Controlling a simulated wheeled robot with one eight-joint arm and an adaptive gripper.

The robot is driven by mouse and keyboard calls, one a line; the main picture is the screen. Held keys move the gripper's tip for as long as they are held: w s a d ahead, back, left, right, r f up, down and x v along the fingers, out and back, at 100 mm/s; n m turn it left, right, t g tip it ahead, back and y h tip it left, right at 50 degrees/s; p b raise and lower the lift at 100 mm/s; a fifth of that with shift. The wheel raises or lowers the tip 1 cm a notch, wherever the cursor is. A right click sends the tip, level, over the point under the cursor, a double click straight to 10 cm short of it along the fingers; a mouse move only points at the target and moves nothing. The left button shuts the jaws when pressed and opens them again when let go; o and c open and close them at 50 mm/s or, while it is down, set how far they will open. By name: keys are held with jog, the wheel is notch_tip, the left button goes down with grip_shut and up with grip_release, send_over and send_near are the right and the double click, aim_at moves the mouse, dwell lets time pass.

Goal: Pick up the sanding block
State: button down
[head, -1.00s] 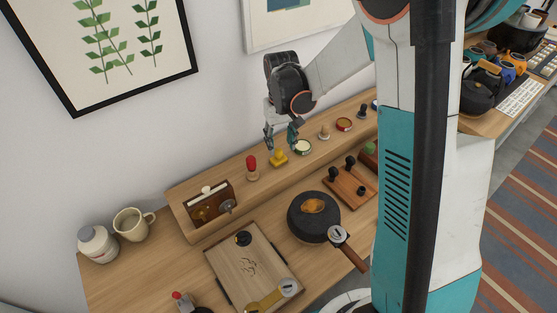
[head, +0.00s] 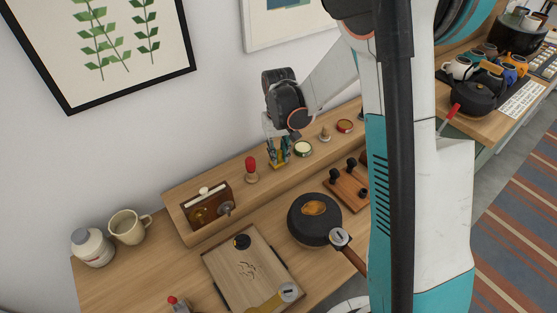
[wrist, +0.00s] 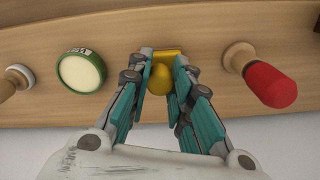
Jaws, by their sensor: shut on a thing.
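The sanding block (head: 279,163) looks like a small yellow block with a rounded yellow knob. It stands on the raised wooden shelf against the wall; it also shows in the wrist view (wrist: 161,79). My gripper (head: 279,153) is down over it from above. In the wrist view my teal fingers (wrist: 163,68) are shut on the yellow knob, one on each side. The block's base shows just beyond the fingertips and seems to rest on the shelf. Its lower part is partly hidden by the fingers in the head view.
A red-topped wooden piece (head: 250,170) stands left of the block, and a round green-rimmed tin (head: 303,149) stands close on its right. A wooden box (head: 208,212), a black pan (head: 314,220) and a wooden case (head: 250,266) lie nearer. The wall is close behind.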

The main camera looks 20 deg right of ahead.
aim_at(279, 151)
notch_tip(279, 151, up, 20)
jog(key=p, duration=0.6)
